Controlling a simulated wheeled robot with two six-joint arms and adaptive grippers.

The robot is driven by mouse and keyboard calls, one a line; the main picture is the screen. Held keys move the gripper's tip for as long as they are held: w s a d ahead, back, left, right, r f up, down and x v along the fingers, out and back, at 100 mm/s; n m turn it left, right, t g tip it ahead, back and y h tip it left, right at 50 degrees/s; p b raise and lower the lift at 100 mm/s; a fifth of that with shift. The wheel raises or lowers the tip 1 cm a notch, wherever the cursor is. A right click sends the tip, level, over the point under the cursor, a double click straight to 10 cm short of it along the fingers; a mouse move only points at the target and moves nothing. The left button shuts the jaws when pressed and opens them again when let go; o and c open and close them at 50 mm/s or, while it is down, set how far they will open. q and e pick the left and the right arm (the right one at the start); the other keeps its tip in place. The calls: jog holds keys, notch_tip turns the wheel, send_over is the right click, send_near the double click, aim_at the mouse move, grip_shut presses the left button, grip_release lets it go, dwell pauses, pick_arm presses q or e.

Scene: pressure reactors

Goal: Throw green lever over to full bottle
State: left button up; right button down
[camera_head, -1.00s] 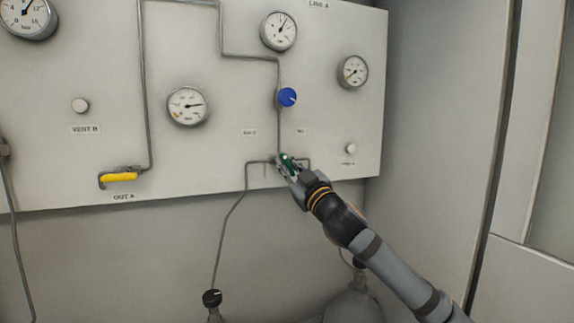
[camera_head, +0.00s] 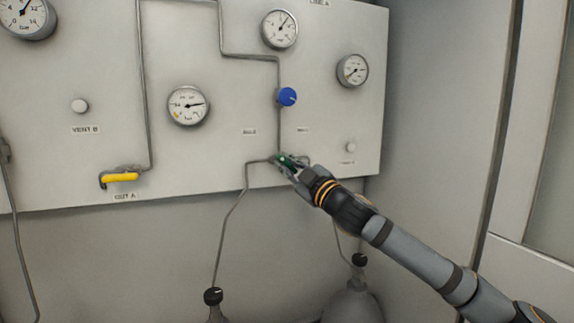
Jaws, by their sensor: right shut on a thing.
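The green lever (camera_head: 285,159) sits low on the right part of the panel, where the two bottle lines meet the pipe below the blue knob. My right gripper (camera_head: 287,163) is shut on it, and its fingers hide part of the lever. Its exact angle is hard to tell. Two bottles stand below the panel: the left bottle (camera_head: 214,312) and the right bottle (camera_head: 352,303). Which one is full cannot be told directly. A gauge (camera_head: 187,105) is at mid panel and another gauge (camera_head: 353,70) is at the right. My left gripper is not in view.
A blue knob (camera_head: 287,97) is above the lever, with a top gauge (camera_head: 280,29) over it. A yellow lever (camera_head: 121,177) is at the lower left. Thin pipes run across the panel (camera_head: 210,165) and down to the bottles.

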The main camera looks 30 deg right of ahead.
jog(key=c, duration=1.4)
grip_release()
notch_tip(320, 180, up, 10)
jog(key=shift+w+f, duration=0.1)
